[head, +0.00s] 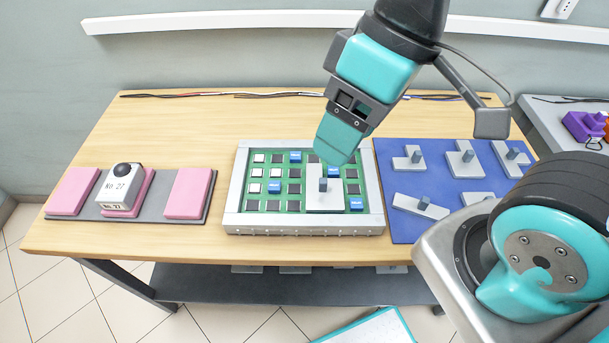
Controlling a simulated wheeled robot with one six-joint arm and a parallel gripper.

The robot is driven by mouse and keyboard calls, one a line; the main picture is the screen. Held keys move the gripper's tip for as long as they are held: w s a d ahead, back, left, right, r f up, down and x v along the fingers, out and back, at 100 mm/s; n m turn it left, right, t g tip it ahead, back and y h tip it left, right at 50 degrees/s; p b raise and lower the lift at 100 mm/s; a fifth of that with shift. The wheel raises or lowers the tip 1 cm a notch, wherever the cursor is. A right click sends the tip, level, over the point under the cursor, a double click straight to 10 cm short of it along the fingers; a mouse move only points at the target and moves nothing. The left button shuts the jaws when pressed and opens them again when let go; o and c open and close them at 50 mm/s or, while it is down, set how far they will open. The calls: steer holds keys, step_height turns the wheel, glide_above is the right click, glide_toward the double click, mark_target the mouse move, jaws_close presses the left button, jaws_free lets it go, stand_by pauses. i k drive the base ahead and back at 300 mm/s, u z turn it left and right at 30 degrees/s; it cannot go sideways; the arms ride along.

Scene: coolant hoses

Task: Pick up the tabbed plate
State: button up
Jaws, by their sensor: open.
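A light grey tabbed plate (324,202) with an upright dark grey tab lies on the green board (264,197) in a pale frame (300,225). My gripper (334,152) points down just above and slightly right of that tab. Its jaws are open, with nothing seen in them. I cannot tell whether the fingers reach around the tab or touch it. Several other light grey plates with tabs, such as a long bar-shaped one (410,204) and an L-shaped one (407,163), lie on the blue mat (388,228) to the right.
The board carries several black, white and blue squares. At left, a grey strip (156,214) holds pink pads (187,192) and a white box marked No. 27 (120,190). Cables (260,96) lie along the wooden table's back edge. Bare wood shows between strip and board.

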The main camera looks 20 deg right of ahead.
mark_target(510, 160)
steer(key=z, duration=1.65)
steer(key=k, duration=0.5)
steer(key=z, duration=0.4)
steer(key=i, duration=0.7)
steer(key=u, duration=0.55)
